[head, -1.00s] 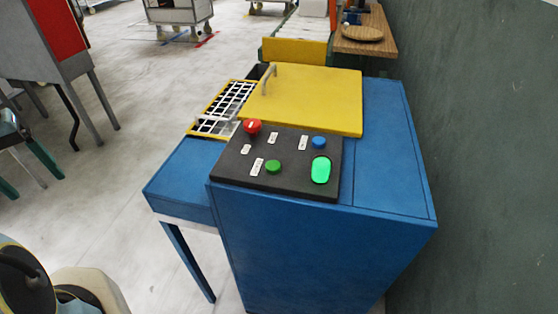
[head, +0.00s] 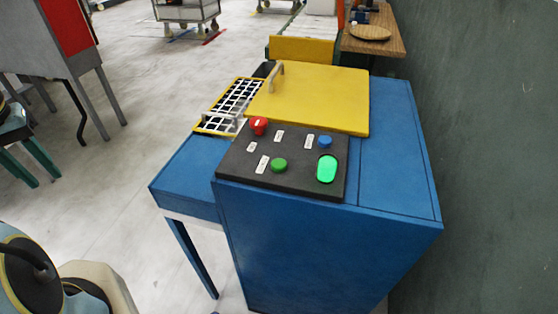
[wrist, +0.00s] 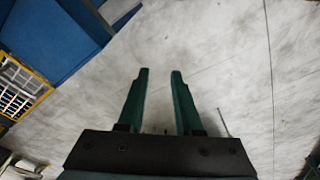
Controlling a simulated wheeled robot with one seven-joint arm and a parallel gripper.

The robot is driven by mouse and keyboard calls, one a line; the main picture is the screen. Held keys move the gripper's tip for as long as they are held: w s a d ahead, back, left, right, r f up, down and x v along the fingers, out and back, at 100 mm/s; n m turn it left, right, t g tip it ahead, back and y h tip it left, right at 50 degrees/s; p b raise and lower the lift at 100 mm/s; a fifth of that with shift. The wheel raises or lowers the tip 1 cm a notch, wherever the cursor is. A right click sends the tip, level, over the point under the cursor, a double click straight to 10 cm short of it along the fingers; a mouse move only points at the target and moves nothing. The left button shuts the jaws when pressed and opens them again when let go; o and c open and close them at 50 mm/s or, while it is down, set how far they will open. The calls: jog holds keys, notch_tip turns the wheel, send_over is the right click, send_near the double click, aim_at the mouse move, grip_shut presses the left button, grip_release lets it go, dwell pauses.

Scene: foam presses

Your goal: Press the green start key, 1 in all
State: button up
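The black control panel (head: 235,177) slopes on top of the blue machine (head: 320,245). It carries a round green key (head: 279,165) at its front middle and a larger, brightly lit green oval (head: 327,168) to the right of that. Small white labels stand beside the controls, too small to read. My gripper (wrist: 160,72) shows in the wrist view with its two dark green fingers apart and nothing between them. It is over pale floor, beside the blue machine and away from the panel. I cannot make out the gripper in the head view.
The panel also has a red mushroom button (head: 258,125) and a blue button (head: 325,142). Behind it are a yellow lid (head: 315,98) with a handle and a white grid (head: 238,97) in a yellow frame. A dark green wall (head: 480,150) stands at the right.

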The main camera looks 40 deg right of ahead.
grip_shut()
dwell(1.1)
